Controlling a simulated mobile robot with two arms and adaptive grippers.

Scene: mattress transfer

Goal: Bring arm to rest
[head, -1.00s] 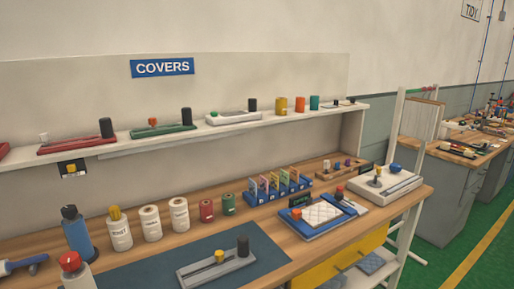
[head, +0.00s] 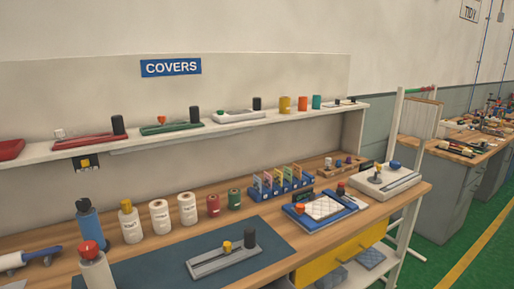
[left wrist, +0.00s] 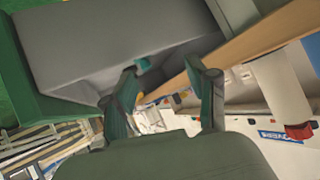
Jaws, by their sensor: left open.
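My left gripper (left wrist: 161,68) shows in the left wrist view, with its two dark green fingers spread apart and nothing between them. A grey box-like surface and a long wooden edge lie beyond the fingers, and the view is tilted. Neither of my arms shows in the head view. My right gripper is not in view.
The wooden workbench (head: 412,192) holds a blue mat (head: 138,272), a grey device (head: 222,262), several bottles and rolls, and a blue tray (head: 308,226). A shelf under the COVERS sign (head: 171,67) carries several devices. Green floor (head: 450,245) is clear at the right.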

